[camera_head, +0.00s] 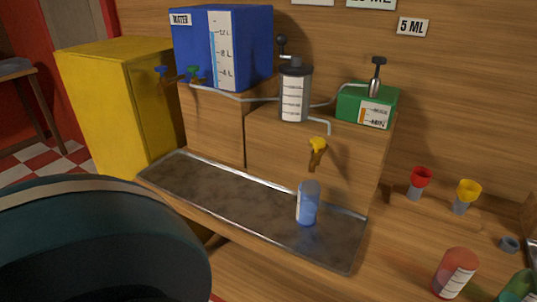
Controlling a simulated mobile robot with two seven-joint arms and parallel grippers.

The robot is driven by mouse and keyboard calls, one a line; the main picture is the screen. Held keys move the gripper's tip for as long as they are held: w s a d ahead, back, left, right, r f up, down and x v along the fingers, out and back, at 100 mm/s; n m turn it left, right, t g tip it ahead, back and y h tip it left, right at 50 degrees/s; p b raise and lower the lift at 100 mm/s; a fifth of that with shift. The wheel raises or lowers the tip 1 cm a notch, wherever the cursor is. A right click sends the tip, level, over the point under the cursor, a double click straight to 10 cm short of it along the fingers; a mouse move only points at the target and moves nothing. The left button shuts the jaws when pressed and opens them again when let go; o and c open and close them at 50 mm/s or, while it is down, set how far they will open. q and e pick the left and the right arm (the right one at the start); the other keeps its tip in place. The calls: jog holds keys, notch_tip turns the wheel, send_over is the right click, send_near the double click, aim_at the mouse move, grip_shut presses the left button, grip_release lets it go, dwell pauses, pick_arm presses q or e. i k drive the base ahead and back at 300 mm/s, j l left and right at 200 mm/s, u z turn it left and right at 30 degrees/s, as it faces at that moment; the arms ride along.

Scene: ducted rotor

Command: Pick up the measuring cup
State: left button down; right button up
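No item is plainly marked as the measuring cup. A red cup (421,178) and a yellow cup (468,190), each flared above a narrow grey lower part, stand upright on the wooden surface at the right. A blue bottle-like container (307,203) with a grey top stands upright on the dark metal tray (215,197). Neither of my grippers is in view, and nothing shown is held.
A blue water tank (257,50), a grey cylinder (292,95) and a green box (352,100) sit behind the tray, linked by pipes. A red bottle (455,272) stands front right. A large dark rounded shape blocks the lower left. Most of the tray is clear.

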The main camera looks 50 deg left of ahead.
aim_at(309, 193)
jog(key=u, duration=1.2)
